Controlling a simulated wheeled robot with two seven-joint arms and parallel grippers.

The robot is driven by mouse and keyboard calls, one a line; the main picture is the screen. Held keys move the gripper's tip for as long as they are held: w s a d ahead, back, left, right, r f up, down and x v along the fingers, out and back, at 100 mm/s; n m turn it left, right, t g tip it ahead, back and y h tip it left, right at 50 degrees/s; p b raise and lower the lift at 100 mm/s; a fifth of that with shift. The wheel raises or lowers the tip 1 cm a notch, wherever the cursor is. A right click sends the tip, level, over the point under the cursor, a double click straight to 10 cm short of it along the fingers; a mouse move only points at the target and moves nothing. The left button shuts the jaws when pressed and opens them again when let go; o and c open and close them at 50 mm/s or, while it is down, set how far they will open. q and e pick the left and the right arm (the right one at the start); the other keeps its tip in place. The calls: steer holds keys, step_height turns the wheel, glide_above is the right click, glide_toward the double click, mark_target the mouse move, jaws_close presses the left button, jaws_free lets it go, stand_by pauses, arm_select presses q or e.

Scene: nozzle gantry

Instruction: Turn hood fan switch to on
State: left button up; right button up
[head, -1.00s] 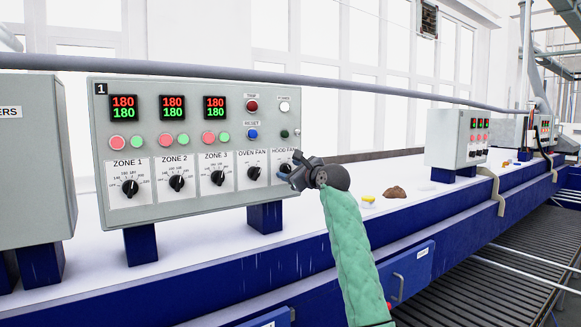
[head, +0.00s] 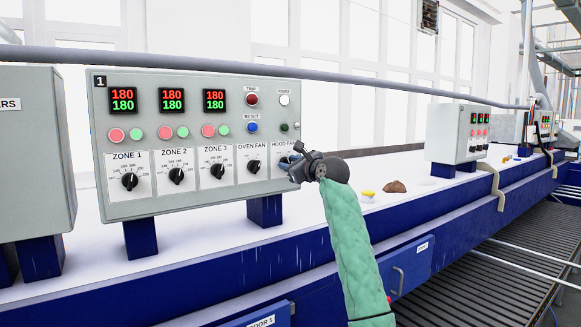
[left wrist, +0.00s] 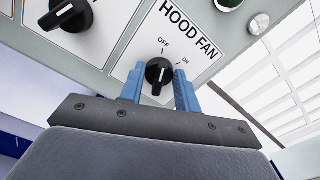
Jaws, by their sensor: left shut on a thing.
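The hood fan switch is a black rotary knob (left wrist: 159,75) on a white plate (left wrist: 185,30) marked HOOD FAN, OFF and ON. A white line shows on the knob's lower part in the left wrist view. My left gripper (left wrist: 159,70) is shut on the knob, with one blue finger on each side of it. In the head view the left gripper (head: 291,162) is at the lower right corner of the grey control panel (head: 190,204) and covers most of the knob. My right gripper is not in view.
The oven fan knob (head: 254,167) is close on the left, with the zone knobs further left. A green button (head: 284,127) and a white lamp (head: 284,100) sit above. A long grey pipe (head: 330,83) runs past the panel's top. A brown lump (head: 395,187) lies to the right.

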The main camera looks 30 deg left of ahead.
arm_select(q)
steer(key=m+b, duration=0.2)
steer(key=m, duration=0.1)
steer(key=shift+w+f+b, duration=0.1)
steer(key=shift+f+b, duration=0.05)
steer(key=shift+b, duration=0.25)
steer(key=m+b, duration=0.3)
steer(key=m, duration=0.2)
steer(key=shift+w, duration=0.1)
steer(key=shift+d+r+m+b, duration=0.15)
steer(key=shift+m+b, duration=0.15)
steer(key=shift+m, duration=0.5)
steer(key=shift+a+r+m+b, duration=0.1)
steer(key=shift+m+b, duration=0.2)
steer(key=shift+m, duration=0.5)
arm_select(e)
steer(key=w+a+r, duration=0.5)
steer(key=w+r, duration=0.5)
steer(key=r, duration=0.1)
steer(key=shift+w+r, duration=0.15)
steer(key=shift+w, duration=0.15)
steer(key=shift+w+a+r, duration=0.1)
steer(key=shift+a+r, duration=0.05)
arm_select(q)
steer(key=o, duration=1)
steer(key=shift+c, duration=0.2)
steer(key=shift+w, duration=0.1)
